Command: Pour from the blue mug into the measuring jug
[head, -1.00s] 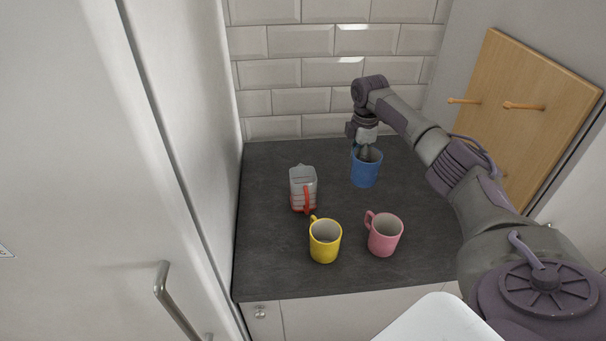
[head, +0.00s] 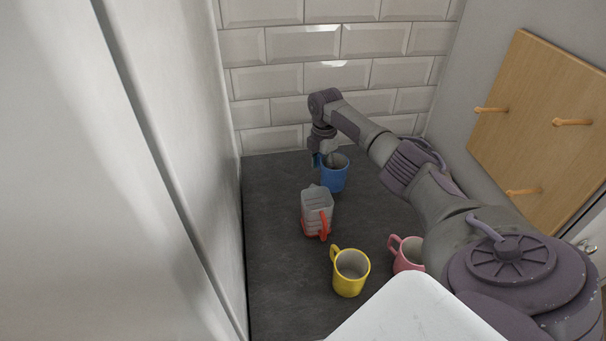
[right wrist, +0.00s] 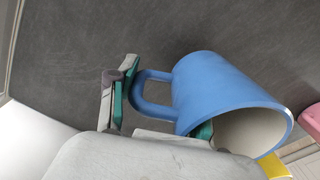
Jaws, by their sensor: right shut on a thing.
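The blue mug (head: 334,178) is at the back of the worktop, just behind and slightly right of the measuring jug, and looks roughly upright. It also fills much of the right wrist view (right wrist: 215,92), with its handle toward the left. My right gripper (head: 324,155) is shut on the blue mug near its handle side; its green-padded fingers show in the right wrist view (right wrist: 162,110). I cannot tell whether the mug is clear of the worktop. The clear measuring jug (head: 316,203) with a red handle stands upright. The mug's contents are not visible. My left gripper is not in view.
A yellow mug (head: 350,273) stands in front of the jug. A pink mug (head: 406,256) stands to its right, partly hidden by my right arm. A wooden peg board (head: 545,130) is at right. A tall pale panel (head: 190,150) borders the worktop at left.

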